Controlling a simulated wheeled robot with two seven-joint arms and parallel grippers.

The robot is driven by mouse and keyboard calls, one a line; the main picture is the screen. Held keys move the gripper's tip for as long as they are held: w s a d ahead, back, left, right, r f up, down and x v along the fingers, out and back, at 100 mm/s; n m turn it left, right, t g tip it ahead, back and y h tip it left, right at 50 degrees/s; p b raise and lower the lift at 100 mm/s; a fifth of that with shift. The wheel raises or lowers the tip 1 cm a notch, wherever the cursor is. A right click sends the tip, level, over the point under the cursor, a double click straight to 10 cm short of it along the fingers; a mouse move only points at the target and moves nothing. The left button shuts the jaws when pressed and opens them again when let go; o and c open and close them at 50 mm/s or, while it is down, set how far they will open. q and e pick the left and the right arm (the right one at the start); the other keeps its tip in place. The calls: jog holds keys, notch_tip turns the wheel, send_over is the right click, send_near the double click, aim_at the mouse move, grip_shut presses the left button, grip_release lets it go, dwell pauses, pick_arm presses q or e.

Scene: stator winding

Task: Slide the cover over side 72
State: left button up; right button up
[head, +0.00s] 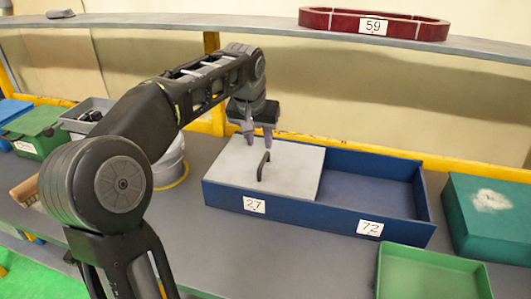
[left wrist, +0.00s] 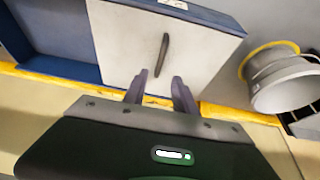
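A blue two-part box (head: 300,207) sits on the grey bench, labelled 27 (head: 254,205) on the left and 72 (head: 370,228) on the right. A light grey cover (head: 240,162) with a dark upright handle (head: 263,166) lies over side 27. Side 72 (head: 365,197) is uncovered and looks empty. My left gripper (head: 258,140) is above the back part of the cover, behind the handle. In the left wrist view its fingers (left wrist: 160,85) are apart with nothing between them, and the handle (left wrist: 162,55) stands beyond the fingertips. My right gripper is not in view.
A green tray (head: 430,275) lies at the front right, and a dark green box (head: 490,215) stands right of the blue box. A white bucket (head: 170,165) stands to the left, also seen in the left wrist view (left wrist: 285,85). A shelf (head: 230,22) runs above the bench.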

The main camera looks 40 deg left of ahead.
aim_at(264, 159)
pick_arm(q)
jog(key=shift+p+x, duration=0.35)
jog(key=shift+x, duration=3.6)
grip_shut()
